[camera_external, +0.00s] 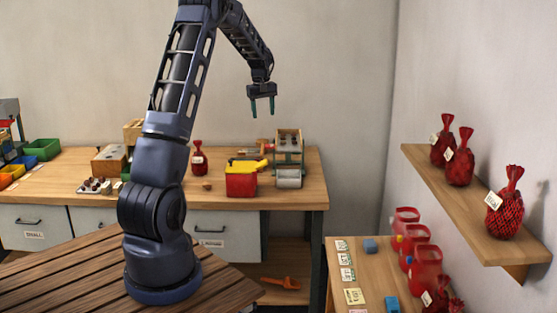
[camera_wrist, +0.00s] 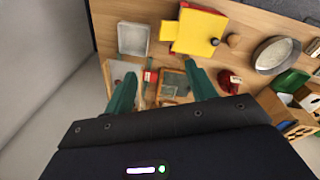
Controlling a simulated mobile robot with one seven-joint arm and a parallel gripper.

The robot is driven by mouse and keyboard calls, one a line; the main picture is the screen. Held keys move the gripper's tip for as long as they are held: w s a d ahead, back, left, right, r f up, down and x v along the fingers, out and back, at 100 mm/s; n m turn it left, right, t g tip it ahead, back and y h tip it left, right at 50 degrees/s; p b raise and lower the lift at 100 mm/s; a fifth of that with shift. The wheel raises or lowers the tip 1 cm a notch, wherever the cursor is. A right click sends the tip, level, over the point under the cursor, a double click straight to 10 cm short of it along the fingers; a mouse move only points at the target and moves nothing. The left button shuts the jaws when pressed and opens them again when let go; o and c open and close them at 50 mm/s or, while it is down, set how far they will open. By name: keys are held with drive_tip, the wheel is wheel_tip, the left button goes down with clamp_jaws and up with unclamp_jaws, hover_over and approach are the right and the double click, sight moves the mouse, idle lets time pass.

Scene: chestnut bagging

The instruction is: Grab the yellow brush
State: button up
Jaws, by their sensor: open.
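A bright yellow piece (camera_external: 246,165) lies on top of a red box (camera_external: 241,184) on the back workbench. A yellow part sticks out to its right. In the wrist view the yellow piece (camera_wrist: 198,32) shows from above near the top, with a tab to its left and a red edge beside it. I cannot make out bristles, so I cannot tell surely whether it is the brush. My gripper (camera_external: 262,106) hangs above the bench, pointing down, higher than the red box and slightly right of it. Its green fingers (camera_wrist: 160,74) are apart with nothing held between them.
A wooden stand (camera_external: 289,138) and a grey container (camera_external: 289,180) stand right of the red box. A red net bag (camera_external: 198,158) stands to its left. An orange tool (camera_external: 281,283) lies on the lower shelf. A wall shelf (camera_external: 430,170) with red bags is at right.

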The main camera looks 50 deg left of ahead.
drive_tip(key=a+f+n, duration=0.1)
drive_tip(key=a+f, duration=0.5)
drive_tip(key=f, duration=0.1)
drive_tip(key=w+a+f+n, duration=0.1)
drive_tip(key=a+f+n, duration=0.1)
drive_tip(key=a+f, duration=0.3)
drive_tip(key=w+a+f+n+g, duration=0.1)
drive_tip(key=a+f, duration=0.5)
drive_tip(key=f, duration=0.3)
drive_tip(key=shift+w+a+f, duration=0.2)
drive_tip(key=shift+a+f, duration=0.1)
drive_tip(key=shift+f, duration=0.05)
drive_tip(key=shift+a+f, duration=0.15)
drive_tip(key=shift+f, duration=2.6)
drive_tip(key=shift+a+f, duration=0.1)
drive_tip(key=shift+f, duration=2.6)
drive_tip(key=c, duration=1)
drive_tip(key=shift+c, duration=0.2)
drive_tip(key=shift+r, duration=0.15)
